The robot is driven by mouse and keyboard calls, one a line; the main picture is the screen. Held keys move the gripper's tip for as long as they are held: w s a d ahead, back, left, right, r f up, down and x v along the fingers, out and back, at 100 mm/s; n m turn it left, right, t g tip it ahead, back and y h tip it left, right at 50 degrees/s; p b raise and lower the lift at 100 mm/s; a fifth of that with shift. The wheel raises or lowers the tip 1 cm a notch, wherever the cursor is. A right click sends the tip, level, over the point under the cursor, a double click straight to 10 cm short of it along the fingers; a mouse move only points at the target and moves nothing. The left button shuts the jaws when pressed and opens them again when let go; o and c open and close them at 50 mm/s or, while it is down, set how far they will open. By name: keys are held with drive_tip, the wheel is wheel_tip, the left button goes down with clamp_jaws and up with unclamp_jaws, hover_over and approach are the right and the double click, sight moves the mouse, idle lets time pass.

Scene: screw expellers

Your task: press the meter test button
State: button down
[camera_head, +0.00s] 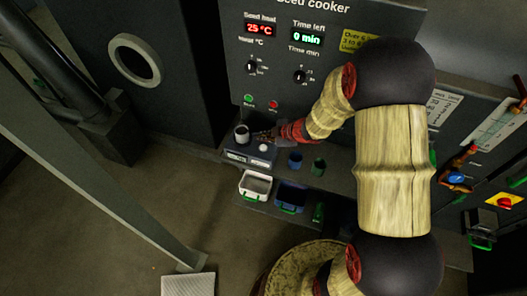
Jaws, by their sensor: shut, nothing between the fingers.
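The meter (247,158) is a small dark box with a pale display strip on its front. It stands on the shelf below the seed cooker panel. A round dark-centred cup (242,139) sits on its top left. A small whitish round spot (264,147) shows on its top right; I cannot tell whether this is the test button. My gripper (260,135) is shut and empty. Its tips are over the meter, between the cup and the whitish spot. I cannot tell whether they touch anything.
The seed cooker panel (300,95) has red and green displays, knobs and buttons behind my gripper. Small blue and green cups (318,167) stand to the right. A grey beam (100,165) crosses the left.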

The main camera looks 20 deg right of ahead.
sight(263, 149)
drive_tip(key=shift+f+b, duration=0.95)
drive_tip(key=shift+f, duration=0.75)
drive_tip(key=shift+f, duration=0.15)
drive_tip(key=shift+f, duration=0.3)
drive_tip(key=shift+f+b, duration=0.4)
drive_tip(key=shift+f, duration=0.05)
idle(0.7)
drive_tip(key=shift+r, duration=0.15)
drive_tip(key=shift+r+p, duration=0.75)
drive_tip(key=shift+p, duration=0.25)
wheel_tip(263, 149, up, 5)
drive_tip(key=p, duration=0.5)
